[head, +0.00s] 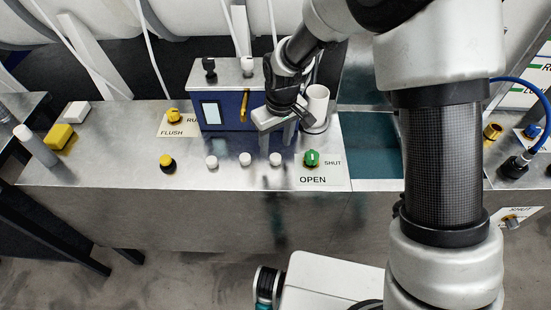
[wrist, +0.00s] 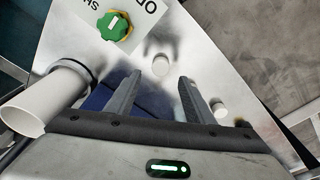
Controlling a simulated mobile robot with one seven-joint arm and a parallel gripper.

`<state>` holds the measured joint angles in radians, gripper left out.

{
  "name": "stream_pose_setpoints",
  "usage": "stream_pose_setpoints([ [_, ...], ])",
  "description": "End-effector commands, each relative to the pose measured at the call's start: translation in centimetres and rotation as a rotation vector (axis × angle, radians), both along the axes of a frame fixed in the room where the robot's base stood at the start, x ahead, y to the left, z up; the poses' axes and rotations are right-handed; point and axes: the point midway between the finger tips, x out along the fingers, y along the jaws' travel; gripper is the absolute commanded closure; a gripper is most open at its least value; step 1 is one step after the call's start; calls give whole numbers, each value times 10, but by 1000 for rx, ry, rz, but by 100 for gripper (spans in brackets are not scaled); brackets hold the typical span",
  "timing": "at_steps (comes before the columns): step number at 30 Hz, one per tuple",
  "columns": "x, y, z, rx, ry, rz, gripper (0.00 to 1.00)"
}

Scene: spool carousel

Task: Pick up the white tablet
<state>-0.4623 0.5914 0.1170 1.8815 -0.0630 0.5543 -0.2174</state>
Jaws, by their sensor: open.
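Three small, round white tablet-like pieces stand in a row on the metal bench: a left one (head: 211,161), a middle one (head: 245,158) and a right one (head: 275,158). My gripper (head: 278,145) is open and points down above the right one, with nothing between its fingers. In the wrist view, a white tablet (wrist: 160,67) shows between and just beyond the open fingertips (wrist: 162,73). Another white piece (wrist: 219,108) lies to the right, outside the right finger. I cannot tell the exact height of the fingertips over the bench.
A green knob (head: 311,159) is right of the row, and a white cup (head: 317,104) stands behind it. A blue box (head: 222,112) stands behind my gripper. A yellow-black knob (head: 167,162) is at left. The bench front (head: 230,179) is clear.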

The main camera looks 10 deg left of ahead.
Motion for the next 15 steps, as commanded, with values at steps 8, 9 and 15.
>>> stream_pose_setpoints([
  [8,-2,-2,-41,-2,3,1,52],
  [9,-2,-1,-44,-2,3,1,52],
  [15,-1,0,-50,-1,1,1,52],
])
